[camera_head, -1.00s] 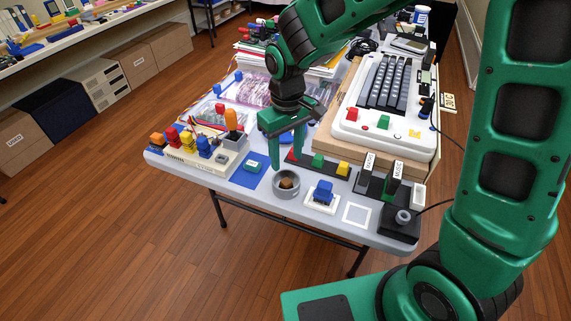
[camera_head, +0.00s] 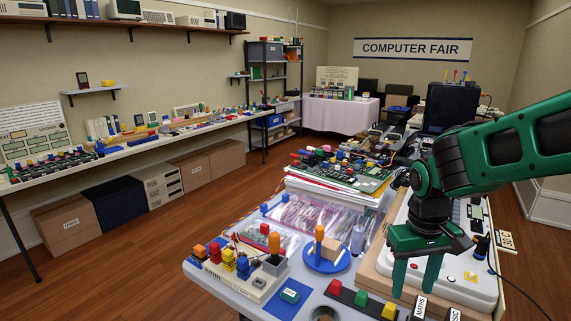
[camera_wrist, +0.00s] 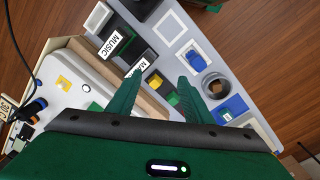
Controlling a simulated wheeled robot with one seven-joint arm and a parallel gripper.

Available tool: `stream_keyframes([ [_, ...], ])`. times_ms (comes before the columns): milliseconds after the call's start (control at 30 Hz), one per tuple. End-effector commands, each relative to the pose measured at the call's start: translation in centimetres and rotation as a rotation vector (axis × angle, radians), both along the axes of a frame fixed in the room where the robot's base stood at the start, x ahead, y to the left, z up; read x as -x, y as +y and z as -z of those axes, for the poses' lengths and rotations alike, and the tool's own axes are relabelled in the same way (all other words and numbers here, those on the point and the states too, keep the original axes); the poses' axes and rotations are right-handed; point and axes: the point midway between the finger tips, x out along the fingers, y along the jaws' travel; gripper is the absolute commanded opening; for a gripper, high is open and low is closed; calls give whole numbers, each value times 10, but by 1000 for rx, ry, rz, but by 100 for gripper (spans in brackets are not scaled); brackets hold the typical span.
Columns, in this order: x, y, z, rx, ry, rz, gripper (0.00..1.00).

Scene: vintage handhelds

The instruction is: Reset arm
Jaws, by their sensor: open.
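My green gripper (camera_head: 416,277) is open and empty in the head view. It hangs above the right side of the grey table (camera_head: 209,272), in front of the large white keyboard unit (camera_head: 466,260). In the wrist view my gripper's two fingers (camera_wrist: 158,100) point down over the table, apart, with nothing held between them. Below and beyond them are a yellow block (camera_wrist: 154,81), a green block (camera_wrist: 173,99) and a round grey cup (camera_wrist: 215,86).
A beige board (camera_head: 246,281) with coloured pegs is at the table's left. Stacked papers and a circuit board (camera_head: 345,172) lie farther back.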

Motion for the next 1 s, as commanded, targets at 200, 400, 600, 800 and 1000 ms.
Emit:
stream_keyframes([
  [200,77,-85,-23,-8,-7,292,46],
  [400,144,-122,-28,-38,-7,507,46],
  [600,178,-130,-26,-61,-4,608,46],
  [800,182,-131,-26,-64,-4,620,46],
  [1000,182,-131,-26,-64,-4,619,46],
])
